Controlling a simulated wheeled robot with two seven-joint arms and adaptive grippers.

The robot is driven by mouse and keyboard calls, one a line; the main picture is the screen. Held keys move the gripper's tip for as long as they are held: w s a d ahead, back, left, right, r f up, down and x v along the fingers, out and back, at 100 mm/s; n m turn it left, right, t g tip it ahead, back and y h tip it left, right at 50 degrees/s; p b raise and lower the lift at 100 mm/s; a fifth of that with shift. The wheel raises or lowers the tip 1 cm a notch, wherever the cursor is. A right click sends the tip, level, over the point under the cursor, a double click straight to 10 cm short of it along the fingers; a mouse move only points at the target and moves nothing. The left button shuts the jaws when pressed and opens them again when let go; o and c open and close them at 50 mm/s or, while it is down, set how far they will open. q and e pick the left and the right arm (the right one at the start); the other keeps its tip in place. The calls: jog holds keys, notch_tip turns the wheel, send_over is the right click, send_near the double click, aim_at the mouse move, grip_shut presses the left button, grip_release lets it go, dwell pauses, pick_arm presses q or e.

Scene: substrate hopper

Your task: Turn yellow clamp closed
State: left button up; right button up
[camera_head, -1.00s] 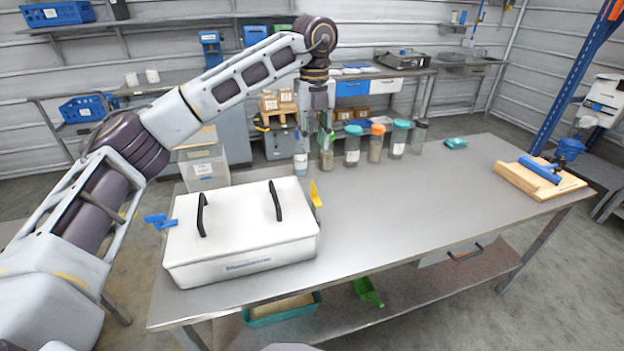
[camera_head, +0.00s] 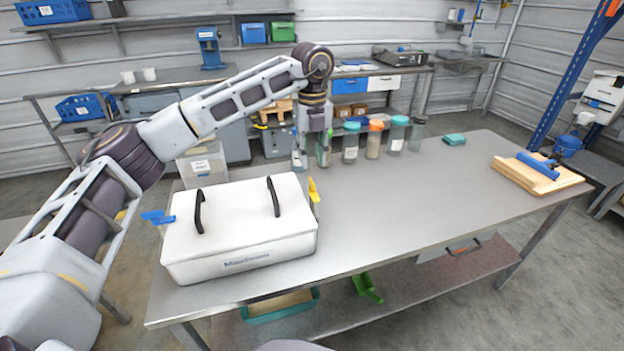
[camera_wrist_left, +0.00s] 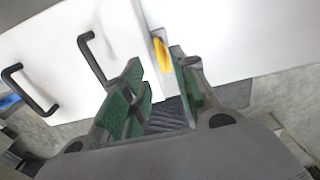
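The yellow clamp (camera_head: 313,190) stands upright at the right side of the white hopper box (camera_head: 240,232). In the left wrist view, the yellow clamp (camera_wrist_left: 161,54) appears between and beyond my fingertips. My left gripper (camera_head: 312,158) points down above and behind the clamp, apart from it in the head view. Its green-padded fingers (camera_wrist_left: 158,72) are spread and hold nothing. A blue clamp (camera_head: 157,217) sticks out from the box's left side. The lid has two black handles (camera_head: 273,197). My right gripper is out of view.
Several jars (camera_head: 351,143) stand along the table's back edge, close to my left gripper. A clear bin (camera_head: 203,165) is behind the box. A wooden board with a blue roller (camera_head: 540,172) lies at the far right. The middle of the table (camera_head: 410,205) is clear.

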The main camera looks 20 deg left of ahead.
aim_at(312, 181)
pick_arm(q)
notch_tip(312, 181, down, 6)
jog(key=shift+f+b, duration=0.2)
jog(key=shift+b, duration=0.1)
jog(key=shift+f, duration=0.65)
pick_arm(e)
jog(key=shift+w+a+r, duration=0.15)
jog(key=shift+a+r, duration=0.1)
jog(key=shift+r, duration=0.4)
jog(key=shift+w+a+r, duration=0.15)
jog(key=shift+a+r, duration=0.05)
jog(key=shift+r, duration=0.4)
pick_arm(q)
grip_shut()
